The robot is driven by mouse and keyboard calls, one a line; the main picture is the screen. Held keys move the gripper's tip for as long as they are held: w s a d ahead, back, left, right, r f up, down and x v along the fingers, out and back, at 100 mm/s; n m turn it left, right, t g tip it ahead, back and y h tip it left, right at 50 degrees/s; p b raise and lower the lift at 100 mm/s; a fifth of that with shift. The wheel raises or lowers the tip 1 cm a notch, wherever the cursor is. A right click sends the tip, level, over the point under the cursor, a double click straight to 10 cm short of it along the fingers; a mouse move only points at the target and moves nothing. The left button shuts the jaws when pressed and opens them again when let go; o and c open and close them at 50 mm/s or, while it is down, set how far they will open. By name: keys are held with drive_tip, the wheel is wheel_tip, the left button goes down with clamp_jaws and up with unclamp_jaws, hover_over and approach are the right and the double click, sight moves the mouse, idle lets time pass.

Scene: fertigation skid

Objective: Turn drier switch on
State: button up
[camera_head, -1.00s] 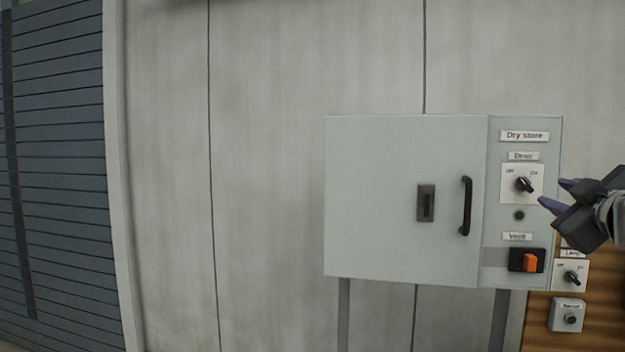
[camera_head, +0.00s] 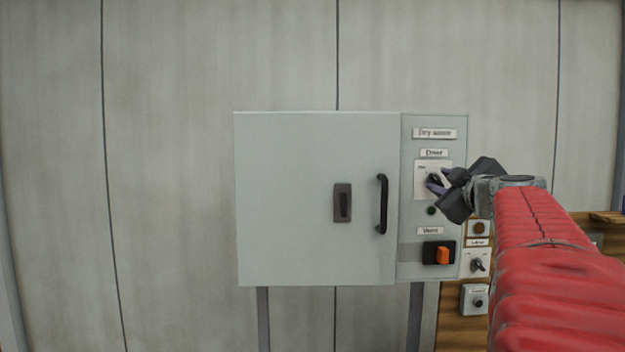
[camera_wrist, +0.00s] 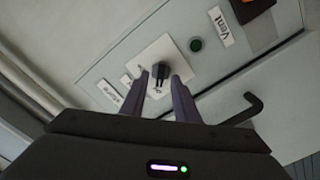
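The drier switch is a black rotary knob on a white plate (camera_head: 421,188), under the "Drier" label on the cabinet's right panel. In the wrist view the black knob (camera_wrist: 160,71) stands between the tips of my two purple fingers. My gripper (camera_head: 438,182) is at the knob in the head view and hides part of it and its plate. In the wrist view my gripper (camera_wrist: 160,80) has its fingers apart, one on each side of the knob. I cannot tell whether they touch it. The knob's exact pointing is unclear.
The dry store cabinet (camera_head: 300,200) has a closed door with a black handle (camera_head: 382,204). Below the drier switch are a dark green lamp (camera_head: 431,211) and an orange vent switch (camera_head: 442,255). A lamp switch (camera_head: 477,265) and a button box (camera_head: 476,300) sit lower right.

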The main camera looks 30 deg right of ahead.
drive_tip(key=shift+w+d, duration=0.25)
drive_tip(key=shift+w, duration=0.25)
drive_tip(key=shift+c, duration=0.5)
clamp_jaws()
drive_tip(key=shift+d, duration=0.1)
